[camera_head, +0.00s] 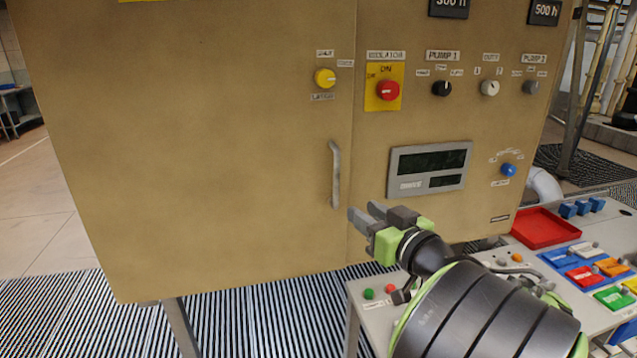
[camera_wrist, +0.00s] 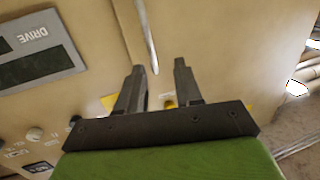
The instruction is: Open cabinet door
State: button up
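The tan cabinet door (camera_head: 200,150) is shut, its edge seam running just right of the handle. A grey vertical bar handle (camera_head: 335,175) is fixed near the door's right edge. My gripper (camera_head: 363,215) is just right of the handle's lower end, apart from it in the head view. In the wrist view the fingers of my gripper (camera_wrist: 158,72) are spread with a gap between them. The handle (camera_wrist: 148,40) shows ahead of that gap, its end near the left fingertip. I cannot tell the exact depth between them.
A control desk (camera_head: 375,315) with a red tray (camera_head: 545,229) stands at lower right. Striped floor (camera_head: 255,315) lies open below the door.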

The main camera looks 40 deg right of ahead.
aim_at(338, 178)
jog(key=shift+m+h, duration=0.3)
jog(key=p+x, duration=0.2)
jog(key=x, duration=0.2)
jog(key=d+r+p+x, duration=0.1)
jog(key=p+x, duration=0.1)
jog(key=x, duration=0.3)
jog(key=p+x, duration=0.2)
jog(key=x, duration=0.2)
jog(key=shift+w+d+r, duration=0.15)
jog(key=shift+d+r, duration=0.15)
jog(key=shift+d, duration=0.2)
jog(key=shift+w+d+f+p, duration=0.1)
jog(key=shift+w+d+p, duration=0.15)
jog(key=shift+w, duration=0.2)
jog(key=shift+a, duration=0.1)
grip_shut()
